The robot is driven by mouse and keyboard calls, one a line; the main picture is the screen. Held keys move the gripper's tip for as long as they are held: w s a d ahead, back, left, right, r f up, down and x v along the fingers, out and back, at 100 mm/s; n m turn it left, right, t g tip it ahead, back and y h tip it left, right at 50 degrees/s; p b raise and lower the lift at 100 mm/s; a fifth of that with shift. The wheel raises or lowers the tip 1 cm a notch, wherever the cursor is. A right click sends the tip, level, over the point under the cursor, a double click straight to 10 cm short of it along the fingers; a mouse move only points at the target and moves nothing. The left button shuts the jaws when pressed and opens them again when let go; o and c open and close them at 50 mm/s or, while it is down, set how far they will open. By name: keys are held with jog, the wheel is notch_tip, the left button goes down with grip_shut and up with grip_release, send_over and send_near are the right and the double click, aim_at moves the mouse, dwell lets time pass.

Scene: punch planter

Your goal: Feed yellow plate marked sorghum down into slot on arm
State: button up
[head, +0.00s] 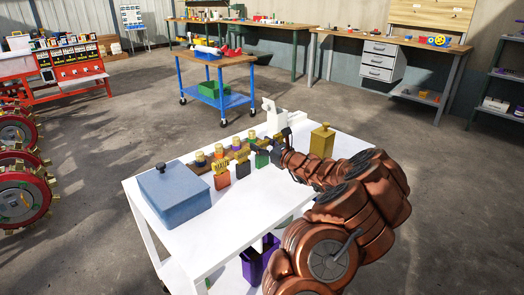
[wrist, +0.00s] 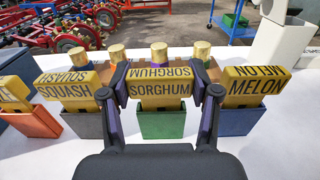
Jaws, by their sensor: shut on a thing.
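The yellow plate marked SORGHUM (wrist: 160,88) stands in a green holder (wrist: 162,124) in the wrist view. My gripper (wrist: 160,95) is shut on it, one dark finger at each side edge. The plate's lower part is hidden in the holder. In the head view my gripper (head: 268,148) is at the row of holders, and the green holder (head: 261,160) shows below it. A white upright device (head: 272,115) stands at the table's far edge; part of it shows at upper right in the wrist view (wrist: 284,42). I cannot make out a slot on its arm.
Yellow plates marked SQUASH (wrist: 68,88) and MELON (wrist: 257,88) stand in neighbouring holders. Several brass-capped cylinders stand in a wooden rack behind. A blue box (head: 175,193) sits at the table's left and a yellow knobbed box (head: 322,142) at the right. The white tabletop's front is clear.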

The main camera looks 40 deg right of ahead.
jog(key=c, duration=0.3)
jog(key=shift+r, duration=0.1)
